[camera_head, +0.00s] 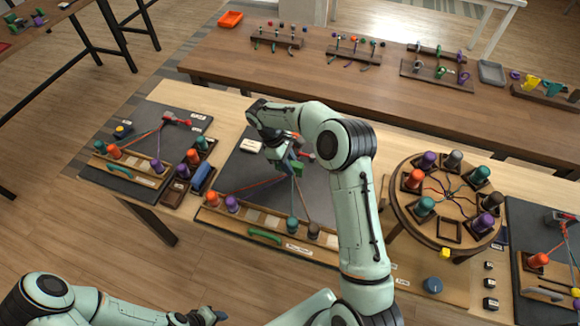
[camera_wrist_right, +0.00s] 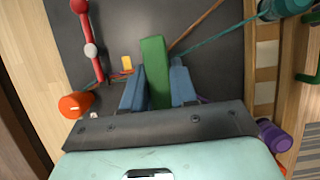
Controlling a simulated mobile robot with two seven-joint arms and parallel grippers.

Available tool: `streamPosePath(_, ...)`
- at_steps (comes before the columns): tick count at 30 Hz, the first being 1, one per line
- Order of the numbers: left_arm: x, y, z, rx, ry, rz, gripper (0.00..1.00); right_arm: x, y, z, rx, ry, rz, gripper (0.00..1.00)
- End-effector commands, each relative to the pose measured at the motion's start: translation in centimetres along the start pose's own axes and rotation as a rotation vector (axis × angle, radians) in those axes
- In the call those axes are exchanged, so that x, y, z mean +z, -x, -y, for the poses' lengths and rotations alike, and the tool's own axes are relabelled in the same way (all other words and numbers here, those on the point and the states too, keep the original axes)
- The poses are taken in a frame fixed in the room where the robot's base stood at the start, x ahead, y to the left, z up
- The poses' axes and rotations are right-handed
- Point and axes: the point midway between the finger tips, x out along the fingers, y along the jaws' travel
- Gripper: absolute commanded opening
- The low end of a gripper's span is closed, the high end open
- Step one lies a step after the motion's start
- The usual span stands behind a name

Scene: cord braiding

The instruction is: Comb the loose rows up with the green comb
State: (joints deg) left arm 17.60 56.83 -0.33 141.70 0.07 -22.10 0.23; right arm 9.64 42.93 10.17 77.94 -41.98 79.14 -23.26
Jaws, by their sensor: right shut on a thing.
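My right gripper (camera_head: 289,162) reaches over the dark middle board (camera_head: 255,172). In the right wrist view its two blue fingers (camera_wrist_right: 160,88) are shut on a green block, which I take to be the green comb (camera_wrist_right: 154,65). In the head view the comb (camera_head: 297,166) shows only as a small green patch. Cords (camera_head: 262,187) fan from near the comb toward spools at the board's front. In the wrist view an orange and a teal cord (camera_wrist_right: 212,38) run to the comb; the braided rows are mostly hidden. My left gripper (camera_head: 208,315) is low at the left, its fingers unclear.
A wooden rack with orange, purple, teal and brown spools (camera_head: 292,225) edges the board's front, with a green curved piece (camera_head: 265,237) beside it. A red holder (camera_wrist_right: 86,30) stands near the gripper. A round spool stand (camera_head: 410,222) is to the right.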

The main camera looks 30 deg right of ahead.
Motion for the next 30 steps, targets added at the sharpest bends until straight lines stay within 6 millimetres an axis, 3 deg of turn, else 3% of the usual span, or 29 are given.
streamPosePath(15, 0.0, 0.0, 0.0, 0.0, 0.0, 0.0, 0.43, 1.8, 4.3, 0.5, 0.001, -0.001, 0.001, 0.0)
streamPosePath(30, 0.0, 0.0, 0.0, 0.0, 0.0, 0.0, 0.43, 1.9, 4.4, 0.6, 0.0, 0.0, 0.001, 0.0)
